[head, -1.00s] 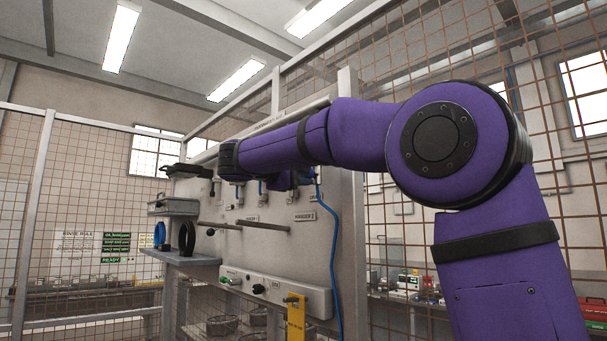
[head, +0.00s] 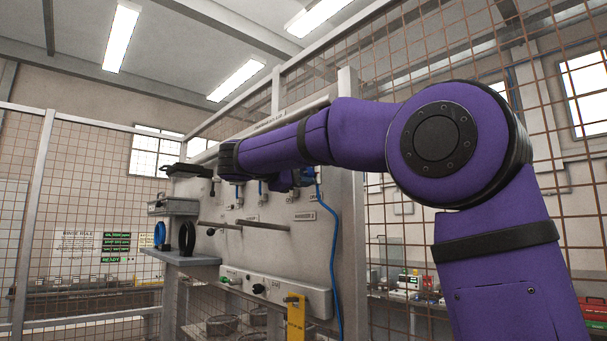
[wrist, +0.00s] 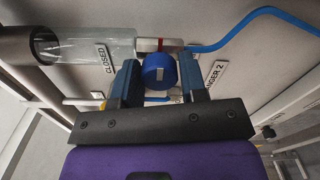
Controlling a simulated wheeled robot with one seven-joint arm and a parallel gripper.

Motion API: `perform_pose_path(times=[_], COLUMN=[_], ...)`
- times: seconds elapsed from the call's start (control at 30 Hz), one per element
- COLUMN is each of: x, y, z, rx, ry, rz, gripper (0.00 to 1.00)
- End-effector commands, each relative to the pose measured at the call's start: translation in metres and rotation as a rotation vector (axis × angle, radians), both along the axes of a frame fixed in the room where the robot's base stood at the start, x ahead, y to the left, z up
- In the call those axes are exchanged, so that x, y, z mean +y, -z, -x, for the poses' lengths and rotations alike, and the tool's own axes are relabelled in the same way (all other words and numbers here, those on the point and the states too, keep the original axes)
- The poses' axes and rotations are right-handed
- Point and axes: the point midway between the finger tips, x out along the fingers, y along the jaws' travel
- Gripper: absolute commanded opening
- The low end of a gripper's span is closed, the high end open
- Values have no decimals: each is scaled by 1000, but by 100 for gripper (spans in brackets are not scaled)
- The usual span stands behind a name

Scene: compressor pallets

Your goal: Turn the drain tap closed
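The drain tap, a round blue knob (wrist: 159,72) with a short white mark on its face, shows in the wrist view below a clear tube (wrist: 90,45). A plate (wrist: 104,59) reading CLOSED is to its left. My gripper (wrist: 160,72) has one dark blue finger on each side of the knob. The fingers are very near its sides; whether they press on it I cannot tell.
A blue hose (wrist: 240,25) leaves the tube fitting to the right; it also hangs down the panel's right side (head: 337,270). Two rods (head: 265,227) stick out of the panel. A shelf (head: 190,260) with black and blue rings is at the left. Mesh fencing stands around.

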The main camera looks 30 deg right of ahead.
Motion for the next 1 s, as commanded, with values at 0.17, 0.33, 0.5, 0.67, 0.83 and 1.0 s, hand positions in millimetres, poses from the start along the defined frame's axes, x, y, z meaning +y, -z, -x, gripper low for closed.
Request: perform_pose_path(times=[0.17, 0.33, 0.5, 0.67, 0.83, 1.0], x=[0, 0, 10, 36, 68, 92], y=[0, 0, 0, 0, 0, 0], z=[0, 0, 1, 6, 12, 17], rx=[0, -1, -1, -1, -1, -1], ry=[0, 0, -1, -4, -4, -2], rz=[0, 0, 1, 0, 0, -1], gripper=[61, 61, 61, 61, 61, 61])
